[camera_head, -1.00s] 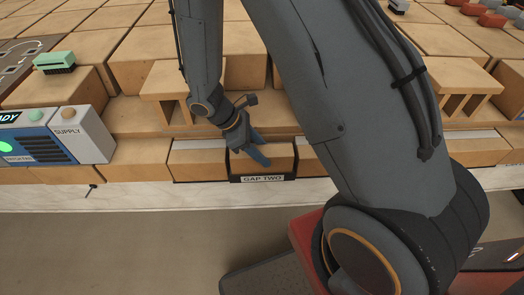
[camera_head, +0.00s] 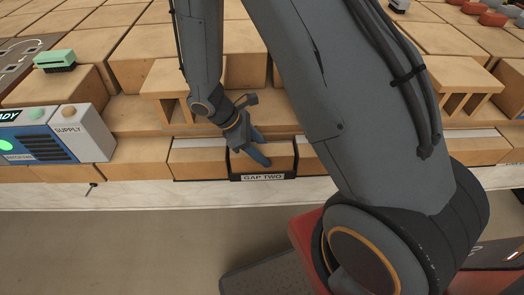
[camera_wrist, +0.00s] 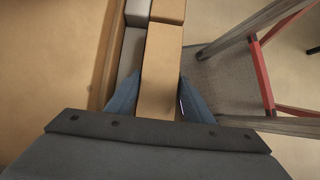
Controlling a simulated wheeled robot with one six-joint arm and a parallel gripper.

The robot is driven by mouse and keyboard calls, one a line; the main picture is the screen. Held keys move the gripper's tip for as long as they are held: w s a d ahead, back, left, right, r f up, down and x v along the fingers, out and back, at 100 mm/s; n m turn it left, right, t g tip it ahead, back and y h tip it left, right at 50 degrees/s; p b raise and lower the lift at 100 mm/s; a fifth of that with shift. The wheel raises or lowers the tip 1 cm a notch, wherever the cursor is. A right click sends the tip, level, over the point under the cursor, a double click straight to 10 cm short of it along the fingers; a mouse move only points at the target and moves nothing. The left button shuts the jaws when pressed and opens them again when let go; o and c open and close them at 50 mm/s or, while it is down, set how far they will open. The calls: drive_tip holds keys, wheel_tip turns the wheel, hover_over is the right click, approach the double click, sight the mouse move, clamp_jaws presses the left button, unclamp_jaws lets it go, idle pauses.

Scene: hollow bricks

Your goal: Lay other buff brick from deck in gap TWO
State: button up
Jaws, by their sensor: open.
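A buff brick (camera_head: 278,156) sits in the slot behind the black bracket labelled GAP TWO (camera_head: 262,178), in the front row of the wall. My gripper (camera_head: 257,148) is over this brick, pointing down, its blue fingers apart. In the wrist view the brick (camera_wrist: 161,65) runs up the picture between the two fingers of my gripper (camera_wrist: 155,95), one on each side. I cannot tell whether either finger touches it. Part of the brick is hidden by the gripper in the head view.
Front-row bricks stand left (camera_head: 200,160) and right (camera_head: 325,157) of the gap, with pale strips behind. A stepped shelf of larger blocks (camera_head: 135,112) rises behind. A SUPPLY box (camera_head: 85,140) stands at left. Open floor (camera_head: 120,240) lies in front.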

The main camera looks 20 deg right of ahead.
drive_tip(key=shift+w+a+r, duration=0.15)
drive_tip(key=shift+w+r, duration=0.2)
drive_tip(key=shift+r, duration=0.2)
drive_tip(key=v, duration=1)
drive_tip(key=shift+s+a+b, duration=0.1)
drive_tip(key=shift+a+b, duration=0.05)
drive_tip(key=shift+b, duration=0.2)
drive_tip(key=s+d+r+m+t+y, duration=0.1)
drive_tip(key=s+d+r+m+y, duration=0.2)
drive_tip(key=m, duration=0.4)
drive_tip(key=s+d+r+m+t+y, duration=0.1)
drive_tip(key=s+d+r+m+y, duration=0.2)
drive_tip(key=s+m, duration=0.4)
drive_tip(key=shift+s+r+m, duration=0.4)
drive_tip(key=shift+s+r, duration=0.3)
drive_tip(key=shift+r, duration=0.2)
drive_tip(key=shift+a+r+p, duration=0.2)
drive_tip(key=shift+a+p, duration=0.1)
drive_tip(key=shift+p, duration=0.05)
